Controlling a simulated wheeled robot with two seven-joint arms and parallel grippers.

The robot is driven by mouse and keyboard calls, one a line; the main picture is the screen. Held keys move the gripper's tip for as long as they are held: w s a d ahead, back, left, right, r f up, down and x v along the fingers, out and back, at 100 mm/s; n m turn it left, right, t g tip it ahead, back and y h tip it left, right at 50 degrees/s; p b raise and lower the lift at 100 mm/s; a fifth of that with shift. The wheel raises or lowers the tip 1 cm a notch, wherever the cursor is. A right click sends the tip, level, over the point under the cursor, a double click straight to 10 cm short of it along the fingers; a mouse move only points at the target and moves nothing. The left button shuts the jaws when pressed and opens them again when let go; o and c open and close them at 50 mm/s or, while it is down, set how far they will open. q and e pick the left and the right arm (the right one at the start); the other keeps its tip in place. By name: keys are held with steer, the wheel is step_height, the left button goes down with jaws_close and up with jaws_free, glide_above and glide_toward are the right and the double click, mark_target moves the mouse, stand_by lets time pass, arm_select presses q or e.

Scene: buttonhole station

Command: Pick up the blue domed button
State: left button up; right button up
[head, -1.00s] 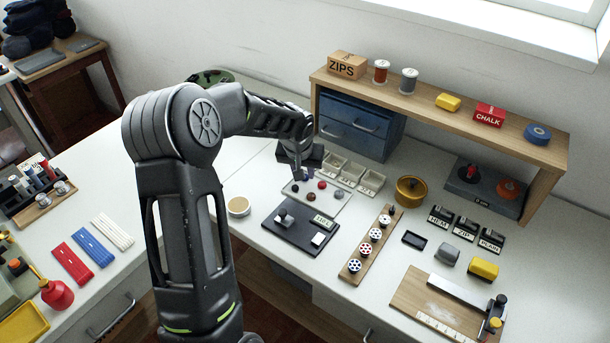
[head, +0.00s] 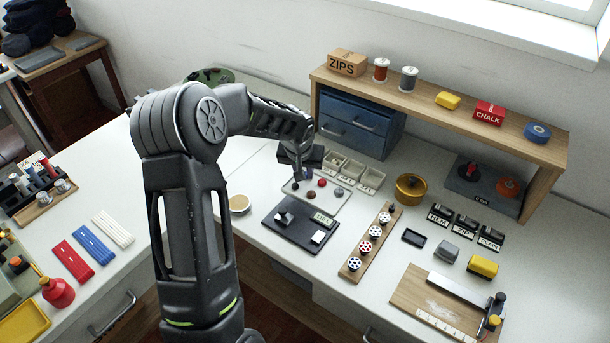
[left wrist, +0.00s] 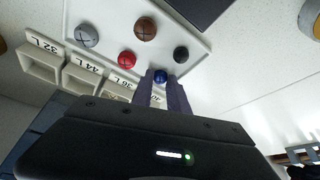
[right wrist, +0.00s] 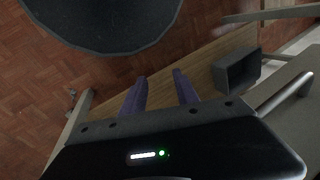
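The blue domed button (left wrist: 161,76) is a small shiny dome between the fingertips of my left gripper (left wrist: 161,84) in the left wrist view. The fingers are close together, the button fills the gap, and the gripper looks shut on it. In the head view this gripper (head: 301,177) is low over the back left of a pale tray (head: 333,204). I cannot tell whether the button still touches the tray. My right gripper (right wrist: 160,82) is open and empty, above the floor in the right wrist view.
Red (left wrist: 127,60), brown (left wrist: 146,27), black (left wrist: 181,54) and grey (left wrist: 87,36) buttons lie close by on the tray. Labelled bins (head: 353,172) stand behind it. The right wrist view shows a grey bin (right wrist: 236,72).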

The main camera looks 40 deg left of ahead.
arm_select(q)
jaws_close()
steer(key=shift+r, duration=0.5)
step_height(320, 180, up, 9)
steer(key=b, duration=0.1)
stand_by(0.5)
